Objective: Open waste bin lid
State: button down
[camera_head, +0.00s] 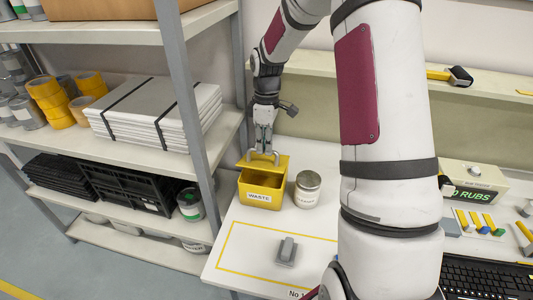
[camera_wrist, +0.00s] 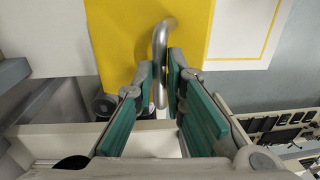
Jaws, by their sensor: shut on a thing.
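The yellow waste bin (camera_head: 262,194), with a white label reading "WASTE", stands on the white bench by the shelf post. Its yellow lid (camera_head: 279,165) appears raised, with a dark gap between lid and bin front. The lid also shows in the wrist view (camera_wrist: 115,40). My gripper (camera_head: 265,148) is above the lid and points down. In the wrist view its teal-padded fingers (camera_wrist: 162,88) are closed around the metal lid handle (camera_wrist: 158,45). The handle's lower part is partly hidden between the fingers.
A metal can (camera_head: 307,190) stands right beside the bin. A grey shelf post (camera_head: 191,110) rises close on the left. A small grey block (camera_head: 287,250) lies inside a yellow outline on the bench. A keyboard (camera_head: 487,278) is at the lower right.

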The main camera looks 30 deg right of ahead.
jog(key=w+d+r+b, duration=0.2)
jog(key=w+d+b, duration=0.2)
jog(key=w+d, duration=0.3)
jog(key=shift+w+d, duration=0.25)
jog(key=shift+d, duration=0.15)
jog(key=shift+r, duration=0.1)
dwell(0.5)
jog(key=c, duration=1.7)
grip_release()
jog(key=shift+w+r, duration=0.1)
jog(key=shift+o, duration=0.2)
jog(key=shift+r, duration=0.15)
notch_tip(320, 180, up, 12)
jog(key=shift+w+d, duration=0.4)
